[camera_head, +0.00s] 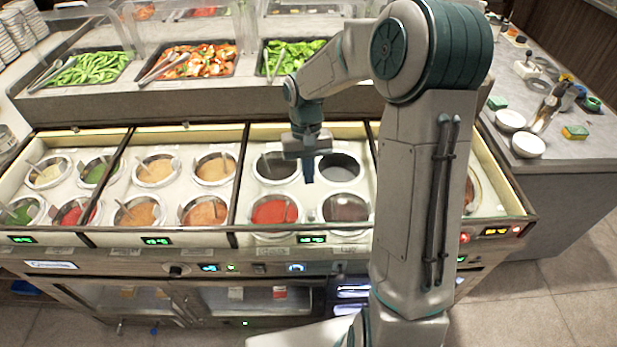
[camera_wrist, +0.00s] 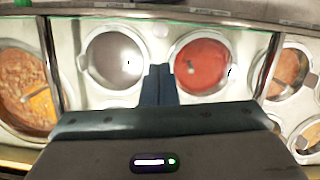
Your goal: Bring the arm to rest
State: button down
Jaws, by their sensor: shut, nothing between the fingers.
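My gripper (camera_head: 308,170) hangs from my raised arm over the third section of the sauce counter, fingers pointing down. In the wrist view its two dark fingers (camera_wrist: 159,88) are together with nothing between them. Below it is a group of wells: a red sauce well (camera_head: 275,210) at front left, a dark grey well (camera_head: 345,207) at front right, and two greyish wells behind. The wrist view shows the red sauce well (camera_wrist: 203,64) and the grey well (camera_wrist: 115,58) on either side of the fingers. The gripper appears above the wells, apart from them.
Other sauce wells (camera_head: 138,212) with ladles fill the sections to the left. Vegetable trays (camera_head: 190,62) with tongs stand on the raised shelf behind. A side counter (camera_head: 560,140) at right holds white bowls (camera_head: 528,145) and sponges (camera_head: 575,132). Open air lies above the wells.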

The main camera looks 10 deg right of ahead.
jog(key=shift+w+r, duration=0.2)
jog(key=shift+r, duration=0.3)
jog(key=s+d+r+t, duration=0.1)
jog(key=s+r+t, duration=0.2)
jog(key=s+r, duration=0.3)
jog(key=s+d+r+t, duration=0.1)
jog(key=s+r+t, duration=0.2)
jog(key=s+r, duration=0.4)
jog(key=shift+s+d+r+n+t, duration=0.2)
jog(key=shift+s+n+t, duration=0.1)
jog(key=shift+s, duration=2.95)
dwell(0.9)
